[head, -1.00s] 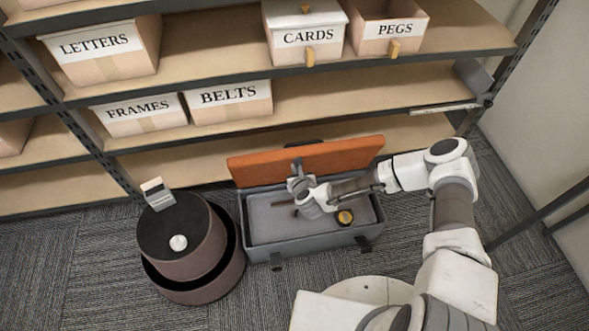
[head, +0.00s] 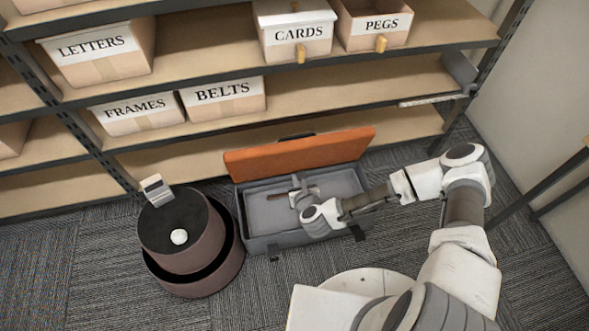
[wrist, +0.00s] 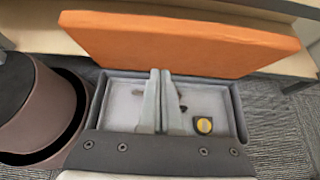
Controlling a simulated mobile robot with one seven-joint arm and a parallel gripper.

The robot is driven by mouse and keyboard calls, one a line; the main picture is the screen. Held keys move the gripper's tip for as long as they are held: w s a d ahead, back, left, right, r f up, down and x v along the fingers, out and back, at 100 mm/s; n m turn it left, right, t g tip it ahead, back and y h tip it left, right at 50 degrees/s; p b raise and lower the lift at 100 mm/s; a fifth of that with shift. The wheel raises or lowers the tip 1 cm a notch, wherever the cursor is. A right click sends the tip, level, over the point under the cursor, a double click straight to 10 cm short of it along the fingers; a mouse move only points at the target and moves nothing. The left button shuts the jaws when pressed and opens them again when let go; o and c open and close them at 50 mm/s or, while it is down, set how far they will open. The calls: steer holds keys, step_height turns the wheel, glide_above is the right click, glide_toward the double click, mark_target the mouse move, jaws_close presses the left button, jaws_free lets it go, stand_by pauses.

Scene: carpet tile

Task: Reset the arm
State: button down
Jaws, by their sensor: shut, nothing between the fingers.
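My gripper (head: 301,190) is over the open grey toolbox (head: 262,240) in the head view. In the wrist view its two fingers (wrist: 160,78) are together, with nothing between them. The toolbox's orange lid (head: 295,156) stands raised at the back. Inside, a yellow and black tape-measure-like item (wrist: 204,125) lies at the right in the wrist view; my arm hides it in the head view. A brown stick-like item (head: 278,196) lies on the toolbox floor, partly behind the fingers in the wrist view.
Shelves with labelled bins, such as BELTS (head: 222,100), stand behind. Carpet (head: 100,250) is clear at left.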

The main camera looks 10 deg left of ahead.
steer(key=shift+s+d+r, duration=0.1)
steer(key=shift+s+r, duration=0.05)
steer(key=shift+s, duration=0.05)
steer(key=w+d+r+n+g+h, duration=0.1)
steer(key=d+r+n+g, duration=0.1)
steer(key=d+r+n, duration=0.5)
steer(key=w+d+r+n+g+h, duration=0.1)
steer(key=d+r+n, duration=0.2)
steer(key=r+n, duration=0.7)
steer(key=d+r+n+g+h, duration=0.1)
steer(key=d+r+n+g, duration=0.1)
steer(key=d+r+n, duration=0.65)
steer(key=s+d+r+n+h, duration=0.1)
steer(key=s+r, duration=0.3)
steer(key=r, duration=0.3)
steer(key=s+d+r+n+h, duration=0.1)
steer(key=s+r, duration=0.3)
steer(key=r, duration=0.3)
steer(key=s+d+r+n, duration=0.1)
steer(key=s+r+n, duration=0.1)
steer(key=s+r, duration=0.35)
steer(key=s+d+r+n, duration=0.1)
steer(key=s+r+n, duration=0.1)
steer(key=s, duration=0.6)
step_height(320, 180, up, 20)
steer(key=p, duration=2)
